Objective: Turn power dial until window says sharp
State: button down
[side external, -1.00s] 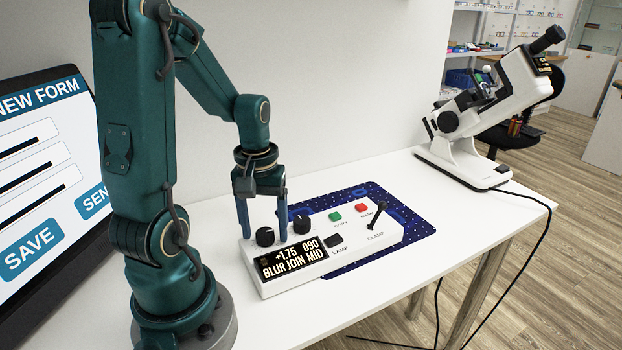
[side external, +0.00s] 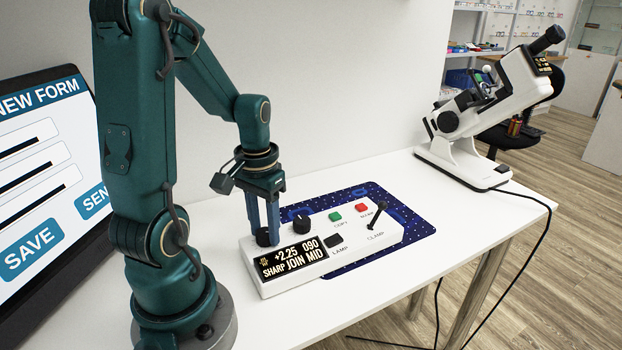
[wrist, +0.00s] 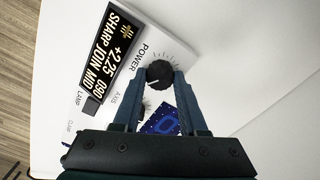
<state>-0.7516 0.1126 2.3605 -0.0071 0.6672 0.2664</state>
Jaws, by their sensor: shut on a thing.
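The power dial (side external: 264,237) is a black knob at the left end of the white control box (side external: 375,243). In the wrist view the power dial (wrist: 159,74) sits between my fingertips, beside the printed word POWER. My gripper (side external: 266,240) points down and is shut on the power dial; its fingers partly hide the knob in the side view. The window (side external: 291,258) on the box front reads +2.25, 090, SHARP, JOIN, MID. It also shows in the wrist view (wrist: 108,52) with the same words.
A second black dial (side external: 301,224), a green button (side external: 335,216), a red button (side external: 362,208), a lamp switch (side external: 333,240) and a clamp lever (side external: 377,225) are on the box. A blue mat (side external: 419,227) lies beneath it. A white lensmeter (side external: 463,150) stands at right.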

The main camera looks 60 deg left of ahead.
aim_at(266, 232)
dwell(0.3)
jog(key=shift+c, duration=2.2)
grip_release()
jog(key=shift+r, duration=2.6)
jog(key=shift+d, duration=0.1)
jog(key=d+r+m+t, duration=0.2)
jog(key=d+r, duration=0.1)
jog(key=d, duration=0.4)
jog(key=d+r+m+t, duration=0.2)
jog(key=d+m+t, duration=0.1)
jog(key=d, duration=0.3)
jog(key=shift+s+d+r+m+t, duration=0.3)
jog(key=shift+s+d+r, duration=0.05)
jog(key=shift+r, duration=0.05)
